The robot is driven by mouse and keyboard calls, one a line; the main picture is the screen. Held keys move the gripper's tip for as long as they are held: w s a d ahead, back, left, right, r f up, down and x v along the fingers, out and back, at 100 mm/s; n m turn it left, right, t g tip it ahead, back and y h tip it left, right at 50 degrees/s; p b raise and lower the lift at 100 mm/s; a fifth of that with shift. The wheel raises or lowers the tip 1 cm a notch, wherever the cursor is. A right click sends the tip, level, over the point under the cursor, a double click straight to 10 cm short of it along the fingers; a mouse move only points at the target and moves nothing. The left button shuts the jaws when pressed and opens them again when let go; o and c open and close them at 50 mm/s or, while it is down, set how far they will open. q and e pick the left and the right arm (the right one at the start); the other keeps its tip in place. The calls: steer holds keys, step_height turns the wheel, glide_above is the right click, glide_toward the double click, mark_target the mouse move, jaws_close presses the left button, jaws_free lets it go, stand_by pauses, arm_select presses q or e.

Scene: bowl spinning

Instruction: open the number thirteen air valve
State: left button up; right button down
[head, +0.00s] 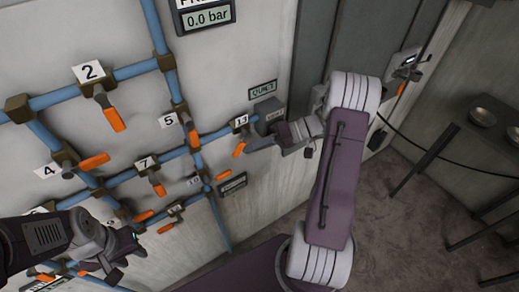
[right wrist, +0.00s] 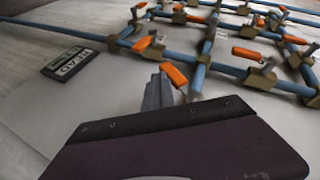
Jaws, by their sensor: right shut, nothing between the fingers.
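A small white label (head: 240,122), which seems to read 13, sits on the pipe wall near the right end of a blue pipe. Its valve has an orange handle (head: 239,149) that hangs down and slightly left. My right gripper (head: 251,146) is shut and empty, its tips right beside this handle; I cannot tell if they touch. In the right wrist view the grey fingers (right wrist: 158,92) stand close to an orange handle (right wrist: 174,75). My left gripper (head: 122,246) is at the lower left, in front of the lower pipes; its jaw state is unclear.
Other valves with orange handles, such as the number 5 valve (head: 193,137), crowd the wall to the left. A gauge display (head: 207,17) reads 0.0 bar. A dark table (head: 455,120) with bowls stands at the right. Floor (head: 400,220) is clear between.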

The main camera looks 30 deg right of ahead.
mark_target(241, 150)
steer(key=shift+s+a+r+m+t+y+b, duration=0.15)
steer(key=shift+a+r+m+y+b, duration=0.15)
steer(key=shift+a+y+b, duration=0.8)
steer(key=shift+a+r+m+t+y+b, duration=0.25)
steer(key=shift+a+y+b, duration=0.4)
steer(key=shift+b, duration=0.8)
steer(key=shift+a+r, duration=0.15)
